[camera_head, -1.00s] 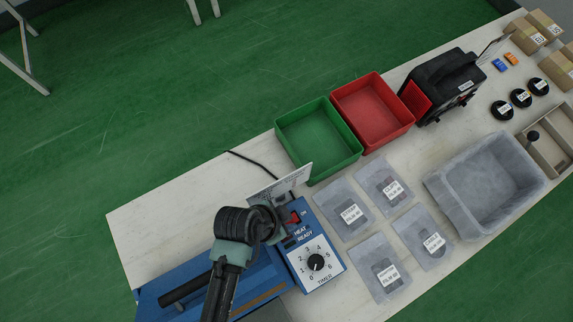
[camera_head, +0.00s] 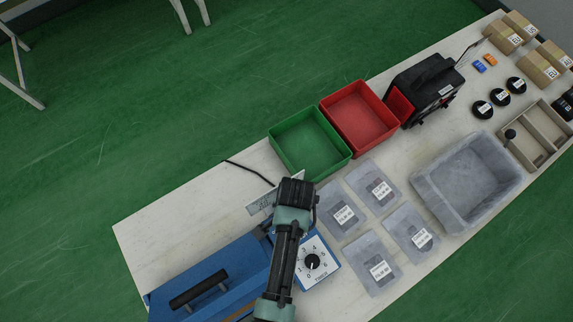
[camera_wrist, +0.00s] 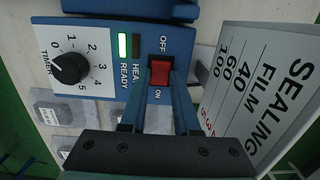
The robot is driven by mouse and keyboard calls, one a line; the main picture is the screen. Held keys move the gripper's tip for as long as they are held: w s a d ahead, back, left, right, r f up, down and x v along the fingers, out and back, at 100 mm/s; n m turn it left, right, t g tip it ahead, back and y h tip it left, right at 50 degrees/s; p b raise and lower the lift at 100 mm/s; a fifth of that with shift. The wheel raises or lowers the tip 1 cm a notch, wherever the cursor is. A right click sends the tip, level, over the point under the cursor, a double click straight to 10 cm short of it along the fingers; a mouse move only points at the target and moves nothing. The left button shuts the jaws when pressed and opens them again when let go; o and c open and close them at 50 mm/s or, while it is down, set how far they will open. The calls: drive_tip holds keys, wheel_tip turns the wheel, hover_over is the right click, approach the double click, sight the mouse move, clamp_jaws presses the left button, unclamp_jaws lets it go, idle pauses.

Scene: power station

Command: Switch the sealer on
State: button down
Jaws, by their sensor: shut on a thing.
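The blue sealer (camera_head: 225,285) stands at the near left end of the bench. Its white timer dial (camera_head: 312,262) shows beside my arm in the head view. In the wrist view the red switch (camera_wrist: 160,74) sits between the OFF and ON labels. The green READY lamp (camera_wrist: 124,46) is lit and the HEAT lamp (camera_wrist: 136,46) looks dark. In the head view my arm hides the switch and my fingertips.
A sealing-film sign (camera_wrist: 255,95) stands close beside my gripper. A green bin (camera_head: 309,140), a red bin (camera_head: 360,117), bagged parts (camera_head: 344,215) and a grey tub (camera_head: 470,180) lie farther along the bench. A black cable (camera_head: 250,172) lies behind the sealer.

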idle(0.3)
drive_tip(key=c, duration=0.6)
unclamp_jaws()
drive_tip(key=shift+c, duration=0.2)
wheel_tip(320, 180, up, 13)
drive_tip(key=shift+w+d+b, duration=0.25)
drive_tip(key=shift+d+b, duration=0.1)
drive_tip(key=shift+d, duration=0.05)
